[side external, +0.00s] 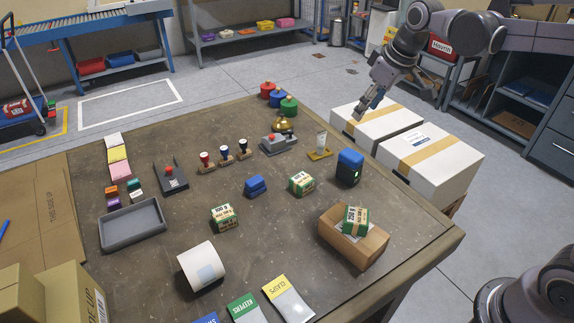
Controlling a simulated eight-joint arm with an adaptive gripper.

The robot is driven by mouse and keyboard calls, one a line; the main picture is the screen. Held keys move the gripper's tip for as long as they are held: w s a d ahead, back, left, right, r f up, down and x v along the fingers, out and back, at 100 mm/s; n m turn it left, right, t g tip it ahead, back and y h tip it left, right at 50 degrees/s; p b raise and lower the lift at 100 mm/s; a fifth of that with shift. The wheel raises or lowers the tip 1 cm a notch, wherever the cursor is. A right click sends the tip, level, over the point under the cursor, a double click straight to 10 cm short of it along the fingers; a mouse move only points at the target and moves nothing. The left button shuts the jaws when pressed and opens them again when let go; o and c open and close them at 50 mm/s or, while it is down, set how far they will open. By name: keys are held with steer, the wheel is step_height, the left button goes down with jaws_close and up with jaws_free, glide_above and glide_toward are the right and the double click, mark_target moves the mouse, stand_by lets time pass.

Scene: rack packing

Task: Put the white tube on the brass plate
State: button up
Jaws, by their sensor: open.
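The white tube (321,141) stands upright at the back right of the brown table. The brass plate (315,156) is directly under it, and the tube appears to rest on the plate. My gripper (360,112) is open and empty. It is up and to the right of the tube in the picture, apart from it, in front of the white boxes beside the table.
A dark blue block (349,167) stands right of the plate. A grey device with a red knob (279,143) and a brass bell (282,124) are to the left. A cardboard box (352,242) carries a green carton (355,220). A white roll (201,265) lies in front.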

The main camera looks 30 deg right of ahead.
steer(key=s+a+f+m+t, duration=0.1)
steer(key=s+f, duration=0.2)
steer(key=s, duration=0.5)
steer(key=s+f+m+t, duration=0.1)
steer(key=s+f+m, duration=0.1)
steer(key=s, duration=0.7)
steer(key=shift+a+f+t, duration=0.4)
steer(key=shift+f, duration=0.4)
